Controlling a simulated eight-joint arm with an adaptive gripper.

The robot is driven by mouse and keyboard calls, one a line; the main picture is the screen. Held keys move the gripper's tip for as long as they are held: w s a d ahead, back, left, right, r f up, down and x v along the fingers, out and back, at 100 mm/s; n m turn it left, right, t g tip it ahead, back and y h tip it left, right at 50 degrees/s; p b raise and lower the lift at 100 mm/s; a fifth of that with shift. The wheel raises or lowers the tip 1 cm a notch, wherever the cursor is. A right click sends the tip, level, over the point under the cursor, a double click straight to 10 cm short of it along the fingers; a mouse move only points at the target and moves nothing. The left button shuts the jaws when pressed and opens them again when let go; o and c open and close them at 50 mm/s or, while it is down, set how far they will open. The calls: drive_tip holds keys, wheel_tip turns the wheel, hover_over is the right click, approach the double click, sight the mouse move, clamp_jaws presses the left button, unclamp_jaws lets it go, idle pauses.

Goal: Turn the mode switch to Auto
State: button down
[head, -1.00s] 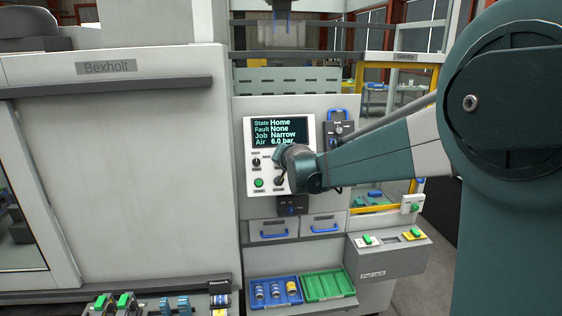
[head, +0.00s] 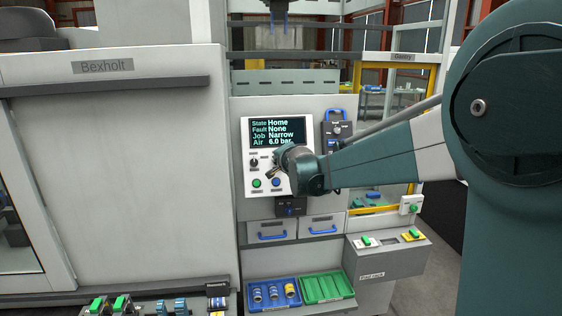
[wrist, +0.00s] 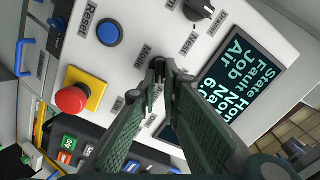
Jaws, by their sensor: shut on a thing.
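My gripper (head: 271,174) is at the white control panel (head: 247,186), below its screen. In the wrist view my gripper (wrist: 160,78) has its fingertips closed together on a small dark knob, the mode switch (wrist: 157,64), which is mostly hidden between them. The printed label beside it is partly covered, so I cannot read which position it points to. In the head view the gripper hides the switch. The screen (head: 276,132) reads State Home, Fault None, Job Narrow, Air 6.0 bar.
Below are drawers and blue (head: 250,306) and green (head: 305,301) trays.

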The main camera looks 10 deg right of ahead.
drive_tip(key=c, duration=2.5)
unclamp_jaws()
drive_tip(key=shift+s, duration=0.15)
drive_tip(key=shift+v, duration=5.85)
drive_tip(key=shift+d, duration=0.1)
drive_tip(key=s+d+f+n+g+b, duration=0.1)
drive_tip(key=s+f+n, duration=0.3)
drive_tip(key=s+f, duration=0.4)
drive_tip(key=s+d+f+n+g+b, duration=0.1)
drive_tip(key=s+f+n+g+b, duration=0.2)
drive_tip(key=s+f, duration=0.6)
drive_tip(key=s+d+f+n+g+b, duration=0.2)
drive_tip(key=s+f, duration=0.6)
drive_tip(key=s, duration=2.2)
drive_tip(key=shift+s+f+n+g+b, duration=0.1)
drive_tip(key=shift+n+g+b, duration=0.1)
drive_tip(key=shift+n, duration=0.5)
drive_tip(key=shift+s+f+n+g+b, duration=0.1)
drive_tip(key=shift+s+n+g+b, duration=0.1)
drive_tip(key=shift+n, duration=0.5)
